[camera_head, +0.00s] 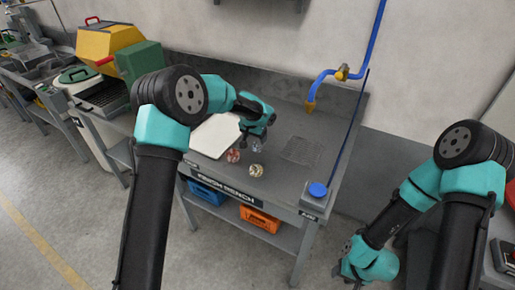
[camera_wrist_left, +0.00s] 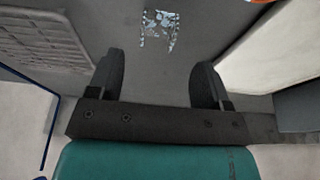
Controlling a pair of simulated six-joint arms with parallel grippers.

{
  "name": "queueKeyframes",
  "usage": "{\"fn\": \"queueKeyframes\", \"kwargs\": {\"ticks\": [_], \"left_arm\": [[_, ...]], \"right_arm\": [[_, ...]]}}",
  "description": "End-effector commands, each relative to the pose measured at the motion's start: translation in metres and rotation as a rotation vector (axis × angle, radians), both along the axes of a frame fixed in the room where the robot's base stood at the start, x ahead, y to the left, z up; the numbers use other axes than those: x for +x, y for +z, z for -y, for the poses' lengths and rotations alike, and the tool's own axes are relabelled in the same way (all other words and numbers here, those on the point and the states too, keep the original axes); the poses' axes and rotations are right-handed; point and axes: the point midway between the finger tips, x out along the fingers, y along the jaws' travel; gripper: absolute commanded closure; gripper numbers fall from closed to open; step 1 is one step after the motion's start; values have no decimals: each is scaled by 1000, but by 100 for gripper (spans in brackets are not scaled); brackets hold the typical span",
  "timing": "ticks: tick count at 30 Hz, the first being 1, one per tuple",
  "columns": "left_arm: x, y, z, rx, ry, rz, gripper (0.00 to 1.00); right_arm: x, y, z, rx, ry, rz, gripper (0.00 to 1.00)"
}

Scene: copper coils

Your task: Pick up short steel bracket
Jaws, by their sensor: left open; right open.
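A small silvery piece, which looks like the short steel bracket (camera_wrist_left: 158,28), lies on the grey bench top in the left wrist view. In the head view a silvery piece (camera_head: 257,145) shows just below my left gripper (camera_head: 258,133). In the left wrist view the two fingers of my left gripper (camera_wrist_left: 158,78) are spread wide with nothing between them. The bracket lies beyond the fingertips, roughly centred between them and apart from them. My right gripper (camera_head: 350,272) is open, low at the right, away from the bench; its fingertips are hard to make out.
A reddish piece (camera_head: 233,156) and a pale yellowish piece (camera_head: 256,170) lie near the bracket. A white board (camera_head: 213,137) lies left, a mesh patch (camera_head: 302,150) right. A blue round cap (camera_head: 318,189) sits at the front right corner. Blue piping (camera_head: 323,75) stands behind.

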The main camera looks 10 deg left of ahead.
Motion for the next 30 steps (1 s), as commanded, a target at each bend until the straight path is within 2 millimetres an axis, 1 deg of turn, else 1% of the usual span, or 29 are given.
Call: {"fn": "queueKeyframes", "kwargs": {"ticks": [8, 11, 18, 21, 30], "left_arm": [[0, -1, 0, 0, 0, 0, 28], [1, -8, 1, 0, 0, -1, 28], [7, -38, 6, 0, 0, -1, 28], [10, -47, 7, 0, 0, 0, 28], [11, -50, 7, 0, 0, 1, 28]], "right_arm": [[0, 0, 0, 0, 0, 0, 57], [0, 0, 0, 0, 0, 0, 57], [0, 0, 0, 0, 0, 0, 57], [0, 0, 0, 0, 0, 0, 57], [0, 0, 0, 0, 0, 0, 57]]}}
